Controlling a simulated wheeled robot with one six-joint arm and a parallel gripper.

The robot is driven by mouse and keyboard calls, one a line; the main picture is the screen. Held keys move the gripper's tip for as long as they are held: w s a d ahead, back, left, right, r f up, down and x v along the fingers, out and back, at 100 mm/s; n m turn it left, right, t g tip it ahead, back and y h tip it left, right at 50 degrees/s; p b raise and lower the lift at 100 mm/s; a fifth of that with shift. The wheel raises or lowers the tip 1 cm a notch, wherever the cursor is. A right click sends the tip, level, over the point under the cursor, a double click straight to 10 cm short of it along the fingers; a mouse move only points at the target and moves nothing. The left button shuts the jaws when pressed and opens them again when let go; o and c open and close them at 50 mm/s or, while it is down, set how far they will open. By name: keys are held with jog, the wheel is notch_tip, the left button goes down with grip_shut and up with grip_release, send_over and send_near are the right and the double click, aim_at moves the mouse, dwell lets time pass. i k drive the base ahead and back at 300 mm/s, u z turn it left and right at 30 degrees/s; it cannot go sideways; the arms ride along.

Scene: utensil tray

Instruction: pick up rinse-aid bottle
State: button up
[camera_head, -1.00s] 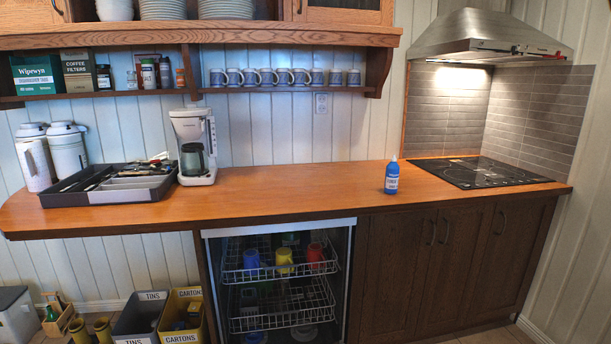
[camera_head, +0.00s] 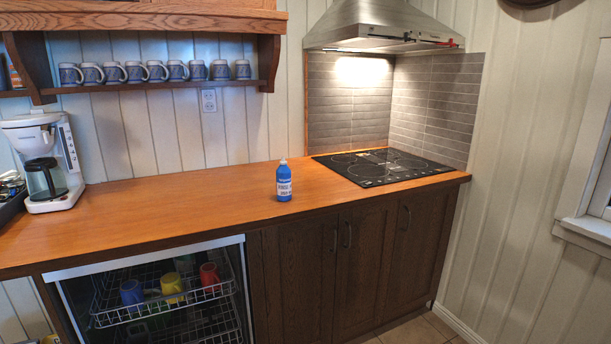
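The rinse-aid bottle (camera_head: 284,182) is a small blue bottle with a white label and a light cap. It stands upright on the orange-brown wooden counter (camera_head: 190,206), near its front edge and left of the black cooktop. Nothing touches it. My gripper is not in view.
A black cooktop (camera_head: 382,166) lies right of the bottle under a steel hood (camera_head: 385,27). A white coffee maker (camera_head: 44,160) stands at the left. Below is an open-fronted dishwasher (camera_head: 160,296) with coloured mugs. The counter around the bottle is clear.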

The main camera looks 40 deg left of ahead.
aim_at(284, 185)
jog(key=i, duration=2.6)
jog(key=u, duration=2.7)
jog(key=i, duration=0.6)
jog(key=z, duration=0.4)
